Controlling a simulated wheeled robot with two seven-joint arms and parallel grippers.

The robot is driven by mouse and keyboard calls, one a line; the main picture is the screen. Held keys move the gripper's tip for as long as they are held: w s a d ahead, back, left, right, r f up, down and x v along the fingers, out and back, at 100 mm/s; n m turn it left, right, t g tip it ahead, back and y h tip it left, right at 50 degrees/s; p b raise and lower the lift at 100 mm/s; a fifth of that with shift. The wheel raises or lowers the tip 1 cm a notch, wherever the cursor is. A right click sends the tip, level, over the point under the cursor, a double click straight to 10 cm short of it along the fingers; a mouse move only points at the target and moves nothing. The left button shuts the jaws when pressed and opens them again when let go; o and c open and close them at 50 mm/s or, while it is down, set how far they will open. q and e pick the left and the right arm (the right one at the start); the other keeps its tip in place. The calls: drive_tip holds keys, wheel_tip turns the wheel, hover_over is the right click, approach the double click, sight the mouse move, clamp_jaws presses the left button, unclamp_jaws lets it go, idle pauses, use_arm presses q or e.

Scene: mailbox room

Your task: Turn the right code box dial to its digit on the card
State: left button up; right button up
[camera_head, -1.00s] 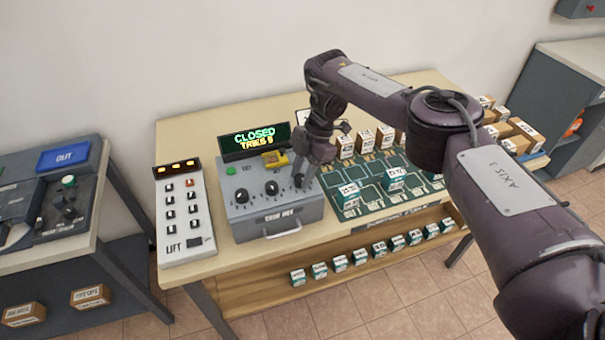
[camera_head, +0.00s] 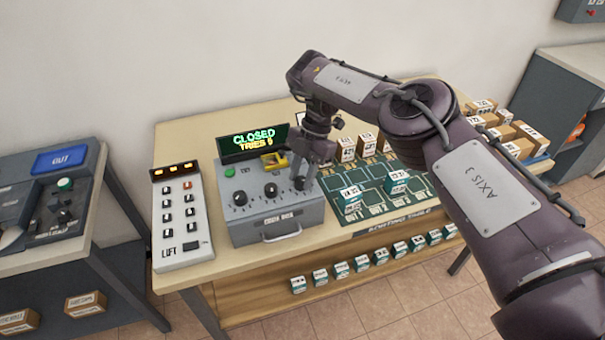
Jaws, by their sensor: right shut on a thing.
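The grey code box (camera_head: 262,219) stands on the table, with a row of black dials on its sloped top. The left dial (camera_head: 240,198) and middle dial (camera_head: 270,190) are in plain view. The display (camera_head: 253,140) behind the box reads CLOSED and a line of TRIES. A card behind my right wrist is mostly hidden and cannot be read. My left gripper is not in view.
A LIFT keypad (camera_head: 181,222) stands left of the box. A green sorting board (camera_head: 375,205) with small boxes lies to its right. A yellow piece (camera_head: 274,160) sits at the box's back. Parcels (camera_head: 505,135) stand at the table's right end.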

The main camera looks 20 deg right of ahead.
drive_tip(key=o, duration=1)
drive_tip(key=shift+w+d+r, duration=0.1)
drive_tip(key=shift+r, duration=0.15)
drive_tip(key=v, duration=0.6)
drive_tip(key=shift+w+d+r, duration=0.1)
drive_tip(key=shift+d+r, duration=0.1)
drive_tip(key=shift+r, duration=0.4)
drive_tip(key=shift+f, duration=0.1)
